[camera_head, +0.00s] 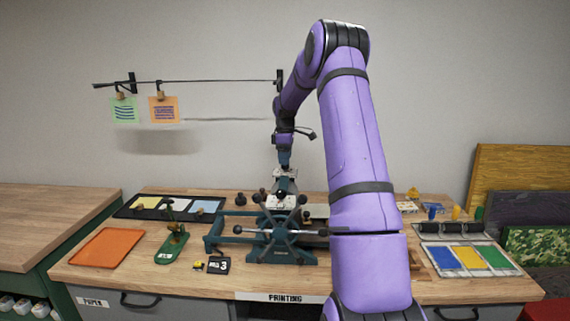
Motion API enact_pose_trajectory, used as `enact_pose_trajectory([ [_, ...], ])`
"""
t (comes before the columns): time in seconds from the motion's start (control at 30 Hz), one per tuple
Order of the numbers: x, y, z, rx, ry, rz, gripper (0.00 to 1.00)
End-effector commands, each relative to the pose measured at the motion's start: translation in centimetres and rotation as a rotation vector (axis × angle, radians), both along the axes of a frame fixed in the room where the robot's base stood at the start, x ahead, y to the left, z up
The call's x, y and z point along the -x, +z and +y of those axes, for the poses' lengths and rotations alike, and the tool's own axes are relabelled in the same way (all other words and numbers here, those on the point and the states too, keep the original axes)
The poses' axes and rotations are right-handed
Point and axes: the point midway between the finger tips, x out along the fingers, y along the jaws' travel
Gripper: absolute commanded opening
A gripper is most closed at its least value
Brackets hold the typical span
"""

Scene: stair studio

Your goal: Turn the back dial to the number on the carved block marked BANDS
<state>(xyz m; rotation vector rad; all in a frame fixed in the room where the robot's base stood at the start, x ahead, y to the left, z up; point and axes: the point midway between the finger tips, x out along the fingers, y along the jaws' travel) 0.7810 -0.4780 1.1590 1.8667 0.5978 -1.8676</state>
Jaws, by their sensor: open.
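My gripper (284,166) points down over the back of a dark teal press (282,250) with a spoked wheel on its front. Its fingers are small here, and I cannot tell whether they touch anything. A pale plate-like part (284,184) shows just below them. A small dark knob (240,198) stands behind the press on the left; I cannot tell whether it is the back dial. No dial numbers are readable. A small black block or card with a white 3 (218,265) lies at the front left of the press. No BANDS marking is readable.
An orange tray (106,247) and a green tool (174,242) are on the left of the wooden bench. A rack of coloured pads (467,257) is on the right. Two prints, one green (124,110) and one orange (163,110), hang from a wall rod.

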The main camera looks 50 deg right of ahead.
Motion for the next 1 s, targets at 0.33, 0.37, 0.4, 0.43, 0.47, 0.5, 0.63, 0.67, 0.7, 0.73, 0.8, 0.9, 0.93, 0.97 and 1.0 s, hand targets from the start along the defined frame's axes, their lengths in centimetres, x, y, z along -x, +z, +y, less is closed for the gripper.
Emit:
enact_pose_trajectory([
  [0.33, 0.0, -2.5, 0.0, 0.0, 0.0, 0.0, 0.57],
  [0.37, 0.0, -2.6, 0.0, 0.0, 0.0, 0.0, 0.57],
  [0.4, 0.0, -2.6, 0.0, 0.0, 0.0, 0.0, 0.57],
  [0.43, 0.0, -2.6, 0.0, 0.0, 0.0, 0.0, 0.57],
  [0.47, 0.0, -2.6, 0.0, 0.0, 0.0, 0.0, 0.57],
  [0.5, 0.0, -2.6, 0.0, 0.0, 0.0, 0.0, 0.57],
  [0.63, 0.0, -2.6, 0.0, 0.0, 0.0, 0.0, 0.43],
  [0.67, 0.0, -2.6, 0.0, 0.0, 0.0, 0.0, 0.36],
  [0.7, 0.0, -2.6, 0.0, 0.0, 0.0, 0.0, 0.27],
  [0.73, 0.0, -2.6, 0.0, 0.0, 0.0, 0.0, 0.2],
  [0.8, 0.0, -2.6, 0.0, 0.0, 0.0, 0.0, 0.08],
  [0.9, 0.0, -2.5, 0.0, 0.001, -0.001, -0.001, 0.08],
  [0.93, 0.0, -2.5, 0.0, 0.001, -0.002, -0.001, 0.08],
  [0.97, 0.0, -2.5, 0.0, 0.001, -0.004, -0.001, 0.08],
  [1.0, 0.0, -2.5, 0.0, 0.001, -0.008, -0.001, 0.08],
])
